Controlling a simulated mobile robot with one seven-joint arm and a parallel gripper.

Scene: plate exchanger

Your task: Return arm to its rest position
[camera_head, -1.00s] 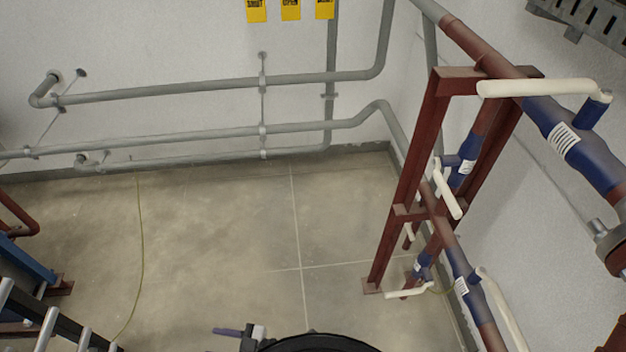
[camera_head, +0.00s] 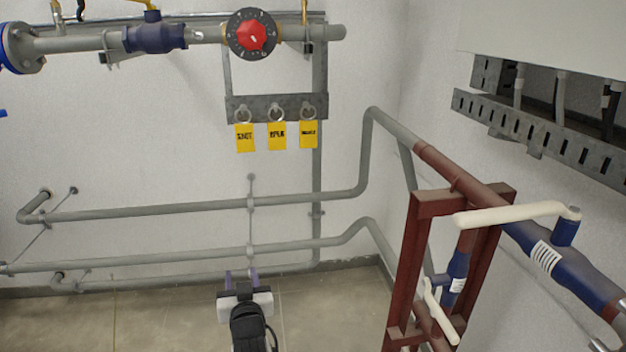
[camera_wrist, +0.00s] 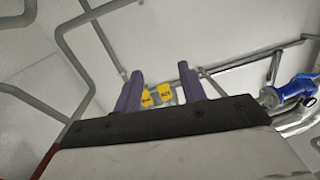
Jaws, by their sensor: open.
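My gripper (camera_head: 241,274) is at the bottom middle of the head view, in front of the lower grey wall pipes, with my black wrist below it. In the wrist view my gripper (camera_wrist: 162,88) shows two purple fingers set apart, with nothing between them in its grasp. Yellow tags (camera_wrist: 165,94) show beyond the fingers in that view. The same yellow tags (camera_head: 276,136) hang on rings from a grey bracket (camera_head: 240,108) on the wall, well above my gripper in the head view.
A red-brown frame (camera_head: 408,255) with red and blue pipes and a cream-handled valve (camera_head: 510,214) stands at the right. Grey pipes (camera_head: 180,210) run along the wall. A red dial (camera_head: 251,35) sits on the upper pipe. The floor (camera_head: 160,325) at the lower left looks clear.

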